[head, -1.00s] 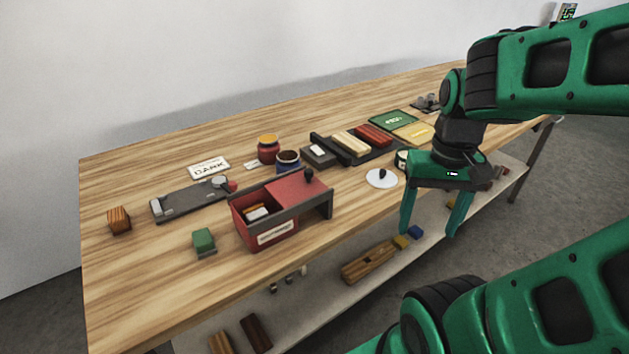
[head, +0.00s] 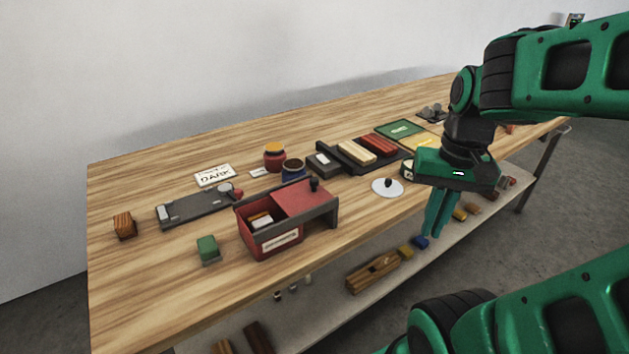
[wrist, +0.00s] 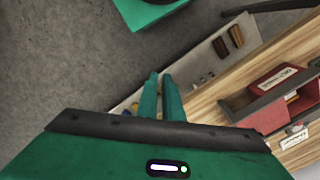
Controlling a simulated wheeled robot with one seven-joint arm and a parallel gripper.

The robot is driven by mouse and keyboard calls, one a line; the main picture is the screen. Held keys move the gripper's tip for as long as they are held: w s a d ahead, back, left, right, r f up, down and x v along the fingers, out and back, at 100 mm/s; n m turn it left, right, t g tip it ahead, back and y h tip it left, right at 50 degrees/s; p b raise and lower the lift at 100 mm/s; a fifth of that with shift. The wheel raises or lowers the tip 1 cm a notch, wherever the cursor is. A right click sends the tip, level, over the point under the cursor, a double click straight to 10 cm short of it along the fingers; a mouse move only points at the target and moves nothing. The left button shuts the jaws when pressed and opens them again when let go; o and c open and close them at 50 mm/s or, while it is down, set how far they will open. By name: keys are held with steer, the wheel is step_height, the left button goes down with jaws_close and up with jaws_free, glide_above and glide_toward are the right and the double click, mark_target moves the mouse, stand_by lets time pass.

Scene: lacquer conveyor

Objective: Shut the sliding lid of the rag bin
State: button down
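The rag bin (head: 260,246) is a red box with a white front label near the table's front edge. Its red sliding lid (head: 292,204) sits to the right between dark grey rails, with a black knob (head: 314,185) at its right end. The bin's left part is open and pale and yellowish contents show inside. The bin also shows at the right of the wrist view (wrist: 264,86). My gripper (head: 433,235) is right of the bin, apart from it, beyond the table's front edge. Its green fingers (wrist: 161,76) are together, pointing down, with nothing visible between them.
Left of the bin are a green block (head: 207,247) and a grey slide plate (head: 190,208). Jars (head: 274,158) stand behind it. A white disc with a black knob (head: 387,188) lies to its right. A lower shelf (head: 330,295) holds several blocks. Bare tabletop lies in front of the bin.

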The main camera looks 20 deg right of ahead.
steer(key=w+a+r+m+y, duration=0.15)
steer(key=w+r+m, duration=0.35)
steer(key=w, duration=0.7)
steer(key=w+a+r+m+y, duration=0.15)
steer(key=w+r+m, duration=0.3)
steer(key=w, duration=0.65)
steer(key=m, duration=0.2)
glide_above(321, 188)
steer(key=d, duration=0.1)
steer(key=shift+h, duration=0.3)
steer(key=shift+s+d+f, duration=0.1)
steer(key=shift+f, duration=2.35)
steer(key=shift+s+d+f, duration=0.1)
steer(key=shift+f, duration=2.3)
